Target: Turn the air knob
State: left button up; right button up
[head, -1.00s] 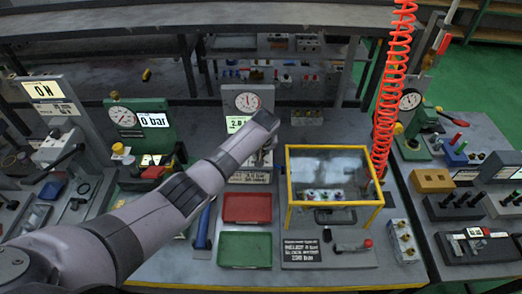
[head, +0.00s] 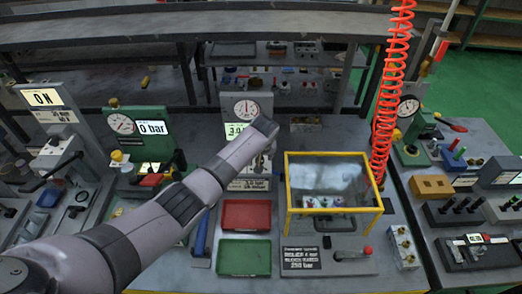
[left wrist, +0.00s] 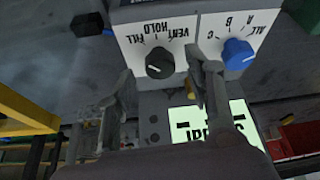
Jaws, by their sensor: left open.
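My left arm reaches from the lower left to the middle station with the round gauge (head: 246,106) and a lit pressure display (head: 236,130). In the head view the arm's end covers most of the gripper and what it faces. In the left wrist view my left gripper (left wrist: 162,72) is open, a finger on each side. A black knob (left wrist: 160,62) with a white mark, labelled FILL, HOLD, VENT, appears between the fingertips; contact cannot be told. A blue knob (left wrist: 237,54) labelled ALL, A, B, C sits to its right. No label reading "air" is legible. My right gripper is out of view.
A yellow-framed clear box (head: 335,165) stands right of the arm, beside a hanging red coiled hose (head: 394,90). A red tray (head: 246,214) and a green tray (head: 244,256) lie in front of the station. A green gauge stand (head: 122,124) is at left.

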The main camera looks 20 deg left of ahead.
pick_arm(q)
jog(key=v, duration=1.1)
jog(key=shift+s, duration=0.2)
